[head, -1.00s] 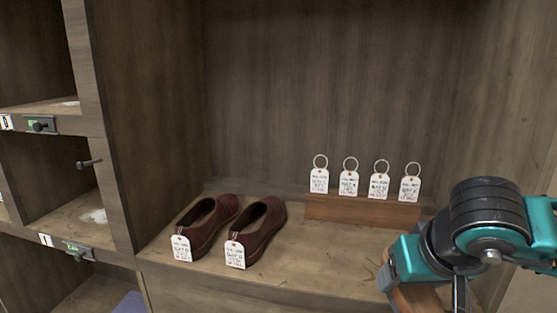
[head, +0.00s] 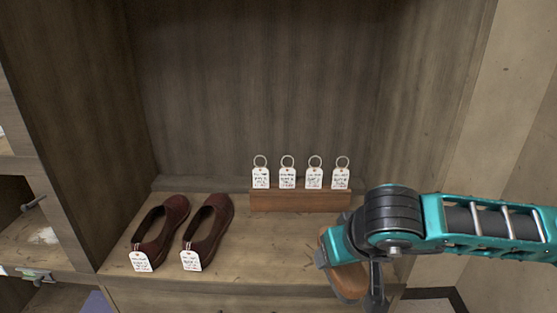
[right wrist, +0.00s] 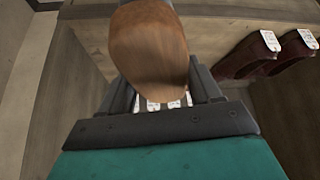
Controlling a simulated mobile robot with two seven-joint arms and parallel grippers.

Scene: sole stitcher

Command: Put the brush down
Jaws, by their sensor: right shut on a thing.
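My right gripper (head: 346,268) comes in from the right in the head view and is shut on the brush (head: 350,285). Only a smooth, rounded brown wooden part of the brush shows; no bristles are visible. The gripper and brush are at the front right of the shelf board, right of the shoes and in front of the tag block. I cannot tell whether the brush touches the board. In the right wrist view the brush (right wrist: 148,45) sticks out between the fingers. My left gripper is not in view.
Two dark red shoes (head: 206,228) with white tags stand on the shelf board (head: 255,265) at the left. A wooden block (head: 300,201) with several ringed tags stands at the back. The board between shoes and gripper is clear. The cubby's right wall (head: 435,110) stands behind my arm.

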